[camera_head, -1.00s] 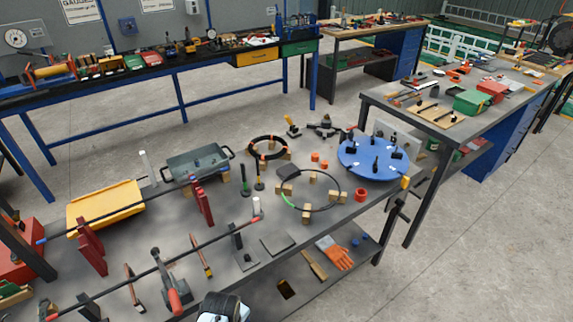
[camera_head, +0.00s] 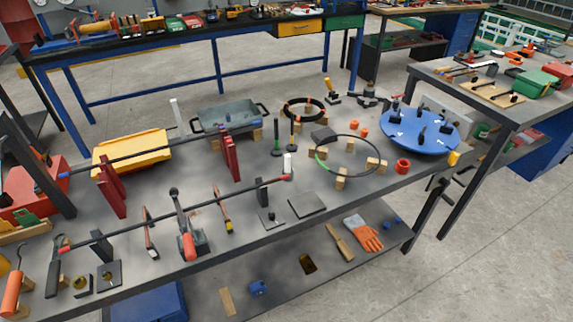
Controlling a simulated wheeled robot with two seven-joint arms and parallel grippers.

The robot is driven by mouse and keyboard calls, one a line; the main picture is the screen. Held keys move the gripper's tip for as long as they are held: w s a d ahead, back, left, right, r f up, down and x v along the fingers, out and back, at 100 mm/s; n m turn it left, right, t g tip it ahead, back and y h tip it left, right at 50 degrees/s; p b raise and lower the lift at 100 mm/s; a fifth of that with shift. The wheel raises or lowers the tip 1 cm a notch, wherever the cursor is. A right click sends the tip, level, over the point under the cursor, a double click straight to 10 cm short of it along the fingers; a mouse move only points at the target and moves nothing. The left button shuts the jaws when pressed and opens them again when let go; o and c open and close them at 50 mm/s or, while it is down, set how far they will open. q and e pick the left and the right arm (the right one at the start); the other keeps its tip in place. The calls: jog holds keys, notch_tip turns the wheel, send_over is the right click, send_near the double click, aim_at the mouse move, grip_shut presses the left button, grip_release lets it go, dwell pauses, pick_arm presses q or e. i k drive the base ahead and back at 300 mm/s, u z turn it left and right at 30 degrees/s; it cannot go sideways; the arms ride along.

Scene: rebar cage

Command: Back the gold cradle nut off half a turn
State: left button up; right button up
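Two small gold round parts show at the near left of the grey bench, one beside a dark upright bracket (camera_head: 82,283) and one on a dark square plate (camera_head: 108,273). Either could be the gold cradle nut; they are too small to tell which, and no thread or turn mark can be read. A long dark bar (camera_head: 215,198) runs above them toward the right, with a white end piece (camera_head: 288,168). Neither of my grippers is in view.
A red-handled clamp (camera_head: 187,240) stands mid-bench. Dark red uprights (camera_head: 230,155) carry a second bar. A yellow tray (camera_head: 132,152), a grey tray (camera_head: 225,118), a wire ring (camera_head: 348,155) and a blue disc (camera_head: 420,130) fill the back and right. An orange glove (camera_head: 366,234) lies on the lower shelf.

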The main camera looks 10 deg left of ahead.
aim_at(109, 277)
jog(key=k, duration=0.1)
jog(key=u, duration=1.1)
